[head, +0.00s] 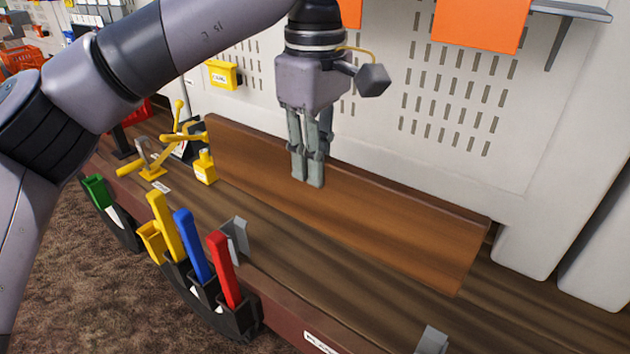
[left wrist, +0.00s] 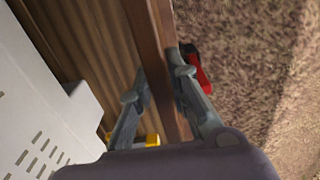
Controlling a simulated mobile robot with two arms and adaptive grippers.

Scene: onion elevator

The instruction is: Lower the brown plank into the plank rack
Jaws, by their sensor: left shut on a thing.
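The brown plank (head: 370,220) is a long board held on its long edge over the back part of the workbench, parallel to the white wall. My left gripper (head: 312,170) points down and is shut on the plank's top edge, near its middle. One finger lies on the near face; the other is mostly hidden behind. In the left wrist view the plank (left wrist: 155,40) runs between both fingers. Grey brackets, apparently the plank rack, stand at the bench's front edge: one (head: 236,240) and another (head: 433,341). Whether the plank's lower edge touches the bench I cannot tell. My right gripper is out of view.
A black holder (head: 243,322) with yellow, blue and red handled tools hangs on the bench front. The bench top (head: 290,255) between plank and brackets is clear.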

